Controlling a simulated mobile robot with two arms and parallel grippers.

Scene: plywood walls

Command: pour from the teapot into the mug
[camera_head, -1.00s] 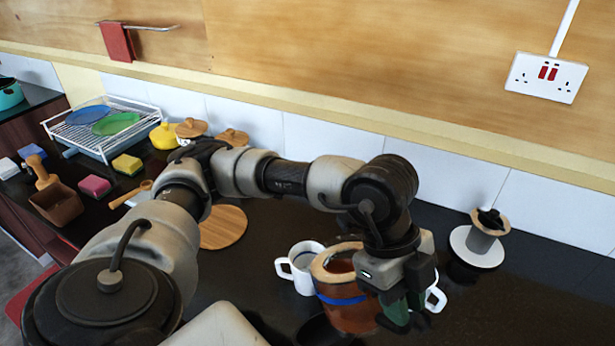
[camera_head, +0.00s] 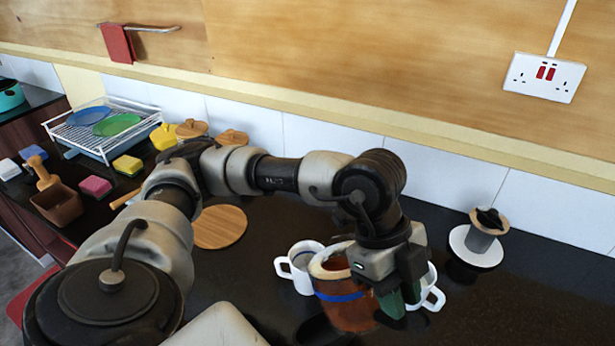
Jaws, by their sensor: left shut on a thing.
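The brown pot with a blue band (camera_head: 345,308), which I take as the teapot, stands at lower centre in the head view. Its pale rim is open at the top; I see no spout. My left gripper (camera_head: 399,300), with green fingertips, points down at the pot's right side and is shut on it. The gripped part is hidden behind the fingers. One white mug (camera_head: 303,270) is just left of the pot, its handle to the left. Another white mug (camera_head: 432,293) is on the right, partly hidden by my gripper. My right gripper is out of view.
A grey cup-like item with a wooden rim (camera_head: 484,238) sits on a white saucer (camera_head: 463,243) at right. A round wooden board (camera_head: 219,227) lies left of the mugs. A dish rack (camera_head: 75,139), sponges and lids crowd the back left. The dark counter at right is fairly clear.

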